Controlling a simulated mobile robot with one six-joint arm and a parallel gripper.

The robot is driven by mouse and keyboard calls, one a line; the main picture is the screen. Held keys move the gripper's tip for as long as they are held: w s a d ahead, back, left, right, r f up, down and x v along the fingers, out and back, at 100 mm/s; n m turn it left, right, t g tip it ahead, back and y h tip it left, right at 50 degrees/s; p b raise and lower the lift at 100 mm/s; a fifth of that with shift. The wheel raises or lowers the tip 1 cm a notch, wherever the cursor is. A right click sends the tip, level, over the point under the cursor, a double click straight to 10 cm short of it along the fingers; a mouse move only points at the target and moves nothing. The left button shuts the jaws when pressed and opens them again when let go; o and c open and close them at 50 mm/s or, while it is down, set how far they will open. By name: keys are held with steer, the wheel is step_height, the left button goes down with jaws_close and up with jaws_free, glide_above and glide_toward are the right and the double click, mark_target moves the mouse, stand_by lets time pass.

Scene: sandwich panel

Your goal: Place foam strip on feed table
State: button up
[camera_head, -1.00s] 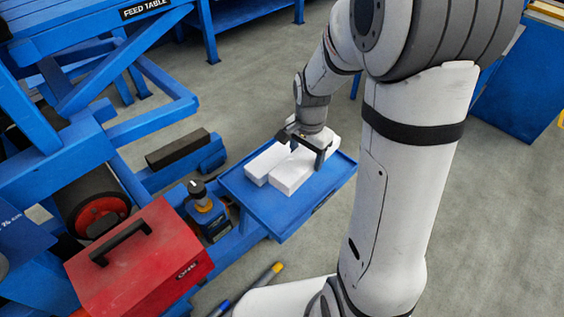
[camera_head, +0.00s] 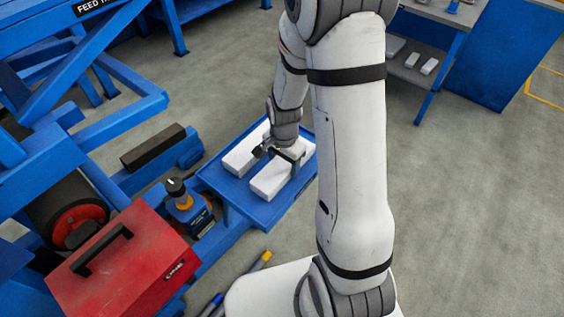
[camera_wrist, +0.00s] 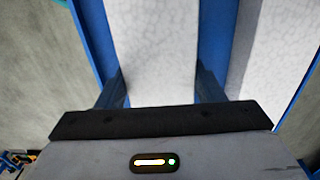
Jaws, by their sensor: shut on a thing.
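Two white foam strips lie side by side over a blue tray in the head view. My gripper (camera_head: 277,158) points down with its fingers on both sides of the right strip (camera_head: 272,184) and is shut on it. In the wrist view this strip (camera_wrist: 150,45) sits between the two blue-grey fingers. I cannot tell whether it still touches the tray. The other strip (camera_head: 246,150) lies to its left in the head view and to its right in the wrist view (camera_wrist: 285,60). The feed table (camera_head: 40,22), with its black label, shows only partly at the top left.
The blue tray (camera_head: 217,184) adjoins a blue frame. A red toolbox (camera_head: 130,255), a yellow-and-black bottle (camera_head: 188,206) and a dark block (camera_head: 153,147) stand left of it. A workbench with a lower shelf (camera_head: 411,72) is at the top right. Grey floor between is clear.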

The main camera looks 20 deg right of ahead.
steer(key=shift+f, duration=0.2)
steer(key=o, duration=1)
steer(key=shift+c, duration=0.2)
steer(key=shift+r, duration=0.2)
